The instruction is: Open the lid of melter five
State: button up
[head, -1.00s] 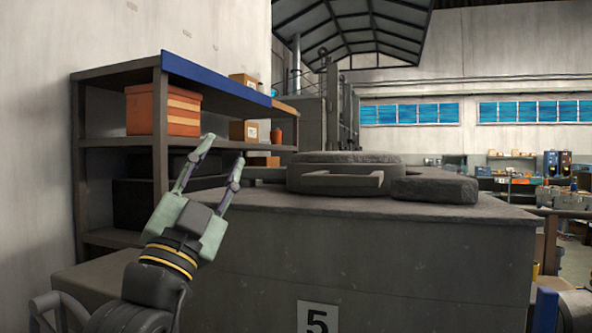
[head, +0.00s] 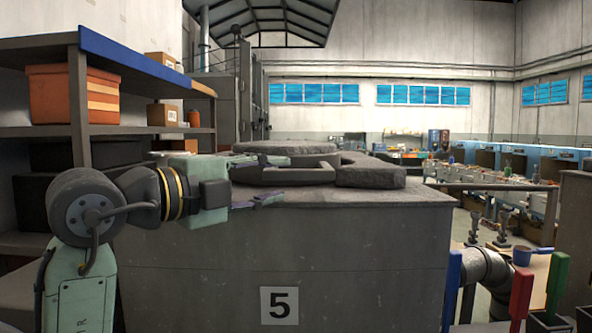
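Melter five is a large grey block (head: 290,255) with a white "5" plate (head: 279,305) on its front. Its round stone-like lid (head: 285,148) lies on top, with a grey bar handle (head: 300,172) on the near side. The lid looks closed. My gripper (head: 272,180) is open and points right, in front of the lid's left part. Its upper finger overlaps the left end of the handle in the picture; I cannot tell whether it touches. The lower finger sits near the top's front edge. Nothing is visibly held.
A shelf (head: 150,65) with an orange box (head: 58,95) and smaller cartons stands at the left, close behind my arm. A flat grey slab (head: 370,172) lies right of the lid. Pipes (head: 490,270) and coloured posts (head: 521,300) stand at the right.

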aim_at(293, 176)
jog(key=p+x, duration=0.1)
jog(key=x, duration=0.6)
jog(key=shift+p, duration=0.3)
jog(key=shift+c, duration=0.5)
grip_shut()
jog(key=shift+a, duration=0.1)
